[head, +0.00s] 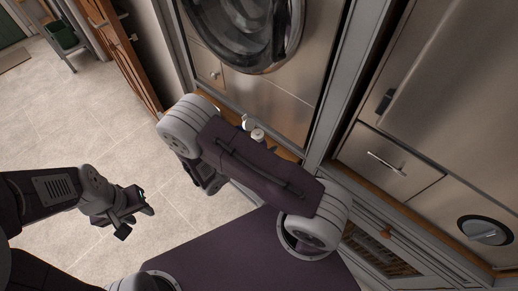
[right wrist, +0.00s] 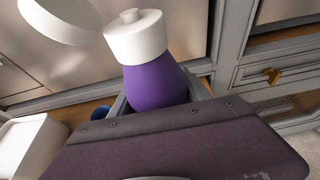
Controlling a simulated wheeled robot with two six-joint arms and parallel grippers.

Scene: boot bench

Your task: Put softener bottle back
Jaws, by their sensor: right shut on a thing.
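The softener bottle, purple with a white cap, is in the right wrist view (right wrist: 155,82). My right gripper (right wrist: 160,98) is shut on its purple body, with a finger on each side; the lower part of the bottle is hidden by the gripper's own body. In the head view a small white cap (head: 257,134) shows just beyond my right arm, which hides the right gripper and the rest of the bottle. My left gripper (head: 136,212) is open and empty above the tiled floor.
Another white object (right wrist: 60,15) is close to the bottle in the right wrist view, and a white box-like thing (right wrist: 30,148) is at lower left. A front-loading washer (head: 245,30) stands behind. A steel drawer (head: 388,160) is at right.

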